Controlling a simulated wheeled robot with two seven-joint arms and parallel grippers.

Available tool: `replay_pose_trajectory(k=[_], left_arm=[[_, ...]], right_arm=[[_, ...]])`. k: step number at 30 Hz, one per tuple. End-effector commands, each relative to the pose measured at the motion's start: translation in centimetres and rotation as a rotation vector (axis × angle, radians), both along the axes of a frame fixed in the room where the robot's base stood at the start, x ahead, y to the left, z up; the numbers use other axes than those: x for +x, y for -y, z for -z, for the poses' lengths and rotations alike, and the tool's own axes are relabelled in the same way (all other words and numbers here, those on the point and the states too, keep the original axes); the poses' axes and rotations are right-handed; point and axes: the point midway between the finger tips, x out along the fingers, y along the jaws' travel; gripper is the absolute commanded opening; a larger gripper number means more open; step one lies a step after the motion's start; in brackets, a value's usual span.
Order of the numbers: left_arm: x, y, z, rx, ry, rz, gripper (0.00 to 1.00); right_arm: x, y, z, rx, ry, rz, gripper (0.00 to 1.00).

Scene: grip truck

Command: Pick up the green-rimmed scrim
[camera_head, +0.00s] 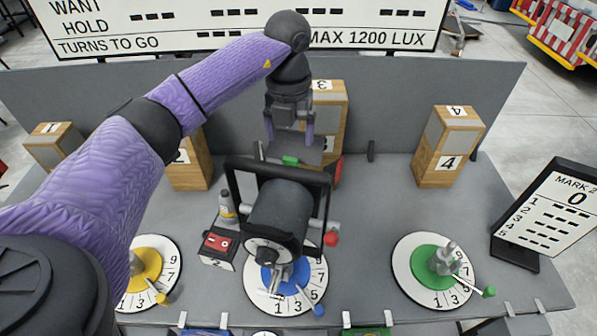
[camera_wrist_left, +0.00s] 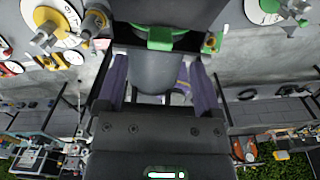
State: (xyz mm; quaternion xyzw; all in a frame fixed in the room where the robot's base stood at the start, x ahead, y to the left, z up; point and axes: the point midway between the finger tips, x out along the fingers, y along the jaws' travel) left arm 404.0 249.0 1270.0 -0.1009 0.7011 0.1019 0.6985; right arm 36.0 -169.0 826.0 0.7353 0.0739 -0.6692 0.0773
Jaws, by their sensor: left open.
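The green-rimmed scrim is mostly hidden in the head view; a green tab (camera_head: 291,160) shows at the back of the lamp, below my left gripper. In the left wrist view a green rim with a tab (camera_wrist_left: 159,40) lies just beyond my fingers, with a grey rounded body below it. My left gripper (camera_head: 289,132) points down behind the lamp, its purple fingers apart. In the left wrist view, the fingers of the left gripper (camera_wrist_left: 160,88) stand on either side of the grey body; I cannot tell whether they touch it. My right gripper is not in view.
The grey lamp (camera_head: 280,208) sits in a black frame in front of the gripper. Yellow (camera_head: 146,263), blue (camera_head: 270,280) and green (camera_head: 430,260) dials line the front. Numbered wooden blocks, including block 4 (camera_head: 447,150), stand behind. A red-topped box (camera_head: 219,244) is left of the lamp.

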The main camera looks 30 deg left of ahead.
Motion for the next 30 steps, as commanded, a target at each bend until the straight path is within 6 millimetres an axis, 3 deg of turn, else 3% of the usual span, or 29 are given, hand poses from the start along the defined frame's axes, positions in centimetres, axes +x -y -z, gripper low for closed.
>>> replay_pose_trajectory(k=[10,18,20,30], left_arm=[[-0.2,0.4,6.0,-0.001,-0.002,-0.001,0.85],[-0.2,0.3,6.9,-0.001,0.001,0.0,0.85],[-0.2,0.3,6.9,-0.001,0.001,0.0,0.75],[-0.2,0.3,6.8,-0.001,0.001,0.0,0.03]], right_arm=[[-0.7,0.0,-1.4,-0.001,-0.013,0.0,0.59],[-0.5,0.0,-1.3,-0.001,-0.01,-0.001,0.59],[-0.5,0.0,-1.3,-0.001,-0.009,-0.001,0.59],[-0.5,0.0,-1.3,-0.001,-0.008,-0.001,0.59]])
